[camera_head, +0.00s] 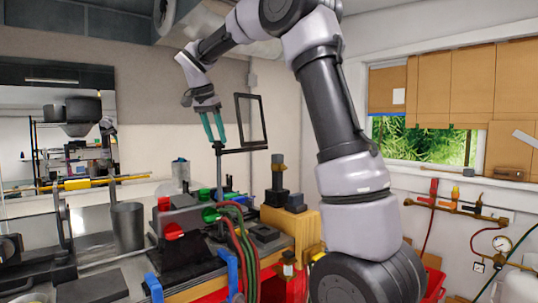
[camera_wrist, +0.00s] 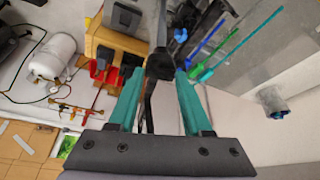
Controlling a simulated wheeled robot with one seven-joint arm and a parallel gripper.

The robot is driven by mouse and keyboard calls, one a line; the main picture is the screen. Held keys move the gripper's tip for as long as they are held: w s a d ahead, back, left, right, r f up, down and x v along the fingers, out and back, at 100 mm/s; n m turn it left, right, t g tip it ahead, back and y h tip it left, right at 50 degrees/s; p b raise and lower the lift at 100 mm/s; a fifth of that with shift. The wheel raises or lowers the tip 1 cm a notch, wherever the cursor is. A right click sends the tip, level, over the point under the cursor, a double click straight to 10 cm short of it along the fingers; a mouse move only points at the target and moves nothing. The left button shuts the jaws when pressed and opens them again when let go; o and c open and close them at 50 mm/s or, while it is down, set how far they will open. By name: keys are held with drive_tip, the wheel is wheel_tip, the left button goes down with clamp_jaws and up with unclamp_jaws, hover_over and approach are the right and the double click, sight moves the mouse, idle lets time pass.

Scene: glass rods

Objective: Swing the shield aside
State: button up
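The shield (camera_head: 265,121) is a dark upright rectangular frame with a clear pane, in the upper middle of the head view. A dark horizontal bar (camera_head: 246,150) runs from its lower edge to the top of a thin upright post (camera_head: 219,174). My gripper (camera_head: 214,143) points down at the post end of this bar, left of the pane. Its two teal fingers are apart. In the wrist view, a dark block (camera_wrist: 160,66) lies between the tips of my gripper (camera_wrist: 160,73). I cannot tell whether the fingers touch it.
Below stands a bench with a dark machine with red knobs (camera_head: 174,231), green and red hoses (camera_head: 240,240) and blue clamps (camera_head: 154,287). A grey cylinder (camera_head: 128,227) stands left. A wooden block (camera_head: 292,223) is right of the post. Open air surrounds the shield.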

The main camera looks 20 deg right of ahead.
drive_tip(key=n, duration=0.2)
drive_tip(key=n+t+y, duration=0.1)
drive_tip(key=n, duration=0.1)
drive_tip(key=n+y, duration=0.1)
drive_tip(key=n, duration=0.2)
drive_tip(key=shift+s+d+t, duration=0.2)
drive_tip(key=shift+d+t, duration=0.1)
drive_tip(key=shift+d, duration=0.05)
drive_tip(key=n+y, duration=0.1)
drive_tip(key=n, duration=0.1)
drive_tip(key=n+y, duration=0.1)
drive_tip(key=n, duration=0.1)
drive_tip(key=n+y, duration=0.1)
drive_tip(key=n, duration=0.2)
drive_tip(key=shift+d, duration=0.35)
drive_tip(key=v, duration=1.1)
drive_tip(key=s+d+f+m, duration=0.1)
drive_tip(key=s+f+m, duration=0.1)
drive_tip(key=s+f, duration=0.2)
drive_tip(key=s+d+f+m+t, duration=0.1)
drive_tip(key=s+f, duration=0.4)
drive_tip(key=s, duration=0.6)
drive_tip(key=s+d+f+m+t, duration=0.1)
drive_tip(key=s+f+m, duration=0.3)
drive_tip(key=s, duration=0.4)
drive_tip(key=shift+s+d+f+y, duration=0.2)
drive_tip(key=shift+d+f+y, duration=0.1)
drive_tip(key=shift+d, duration=0.15)
drive_tip(key=shift+c, duration=0.3)
